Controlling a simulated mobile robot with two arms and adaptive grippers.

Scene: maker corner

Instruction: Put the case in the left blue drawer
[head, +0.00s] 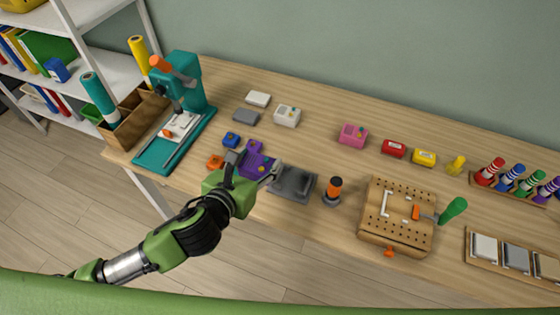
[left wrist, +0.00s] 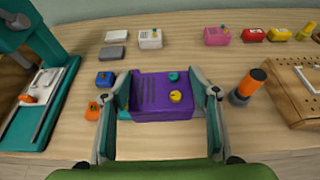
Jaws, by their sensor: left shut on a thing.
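A purple case (head: 257,161) with a yellow knob and a teal knob on top is between the fingers of my left gripper (head: 254,168). The left wrist view also shows the case (left wrist: 150,104), with dark slots on its left side and a finger against each side. My left gripper (left wrist: 163,92) is shut on it. I cannot tell whether the case touches the table or hangs just above it. No blue drawer shows in either view. My right gripper is not in view.
A dark grey tray (head: 292,184) lies just right of the case, beside an orange-topped tool (head: 333,190). Small blue (head: 231,139) and orange (head: 215,162) blocks are close on the left. A teal press (head: 184,90) stands further left, a pegboard block (head: 398,222) right.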

